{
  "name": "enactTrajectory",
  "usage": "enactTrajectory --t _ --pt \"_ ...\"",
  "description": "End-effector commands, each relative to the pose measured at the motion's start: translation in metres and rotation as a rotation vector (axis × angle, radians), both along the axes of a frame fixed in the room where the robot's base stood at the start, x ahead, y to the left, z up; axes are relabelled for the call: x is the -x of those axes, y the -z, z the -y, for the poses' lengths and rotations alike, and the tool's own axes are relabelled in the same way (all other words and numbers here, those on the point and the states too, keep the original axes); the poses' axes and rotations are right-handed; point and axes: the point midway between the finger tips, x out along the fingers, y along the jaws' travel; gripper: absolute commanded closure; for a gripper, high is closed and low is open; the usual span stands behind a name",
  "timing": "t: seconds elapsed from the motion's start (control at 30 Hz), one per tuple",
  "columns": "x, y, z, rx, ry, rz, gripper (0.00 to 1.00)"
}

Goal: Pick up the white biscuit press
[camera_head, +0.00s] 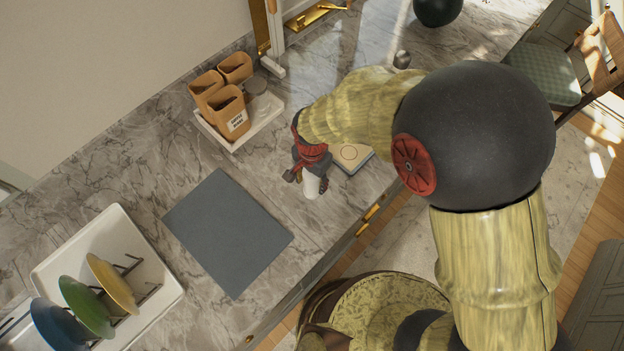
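A small white object, which looks like the white biscuit press (312,187), shows at the end of my gripper (308,178) on the marble counter in the head view. My gripper points down at it, with a dark finger part on each side. The gripper and wrist hide the upper part of the white object. I cannot tell whether the fingers touch it or whether it is raised off the counter.
A grey mat (228,232) lies to the left. A flat cream-and-blue item (352,157) lies close on the right, partly behind my arm. A white tray (238,143) holds brown containers. A white dish tray (160,270) with plates stands at lower left.

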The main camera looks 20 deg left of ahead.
Motion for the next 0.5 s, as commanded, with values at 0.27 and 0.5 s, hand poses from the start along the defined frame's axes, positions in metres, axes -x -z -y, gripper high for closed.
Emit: enactTrajectory --t 0.27,0.5 --pt "0.0000 -0.0001 0.0000 0.000 0.000 0.000 0.72" --pt "0.0000 -0.0001 0.0000 0.000 0.000 0.000 0.86"
